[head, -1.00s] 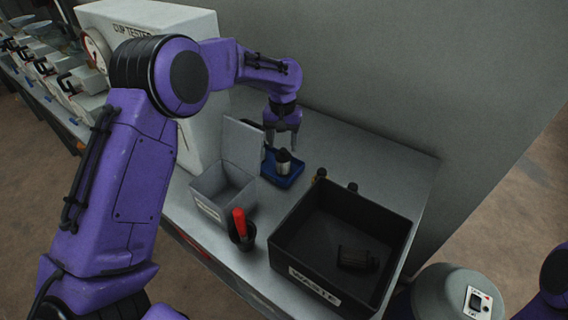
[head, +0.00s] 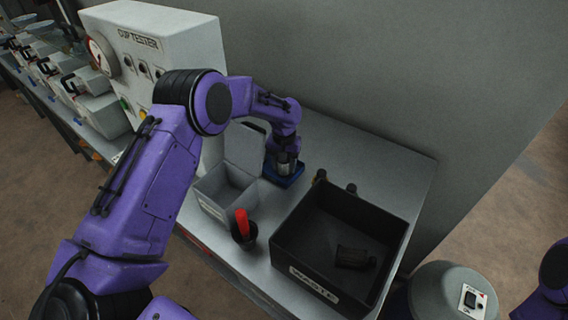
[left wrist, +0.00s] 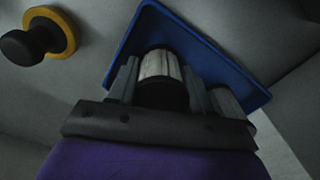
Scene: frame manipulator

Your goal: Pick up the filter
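The task's filter appears to be a short silver cylinder with a dark end (left wrist: 160,68), standing on a blue tray (head: 287,180). The tray also shows in the left wrist view (left wrist: 205,50). My left gripper (head: 285,163) is down at the tray, pointing downward. In the left wrist view its two fingers (left wrist: 160,85) stand on either side of the cylinder, with narrow gaps that suggest it is not clamped. A second silver cylinder (left wrist: 226,101) is partly hidden beside the right-hand finger. My right gripper is out of view.
A grey open-lidded box (head: 222,195) stands left of the tray, near a red-handled tool in a dark holder (head: 243,232). A black waste bin (head: 315,288) with a dark item inside stands to the right. Two small knobs are near the bin.

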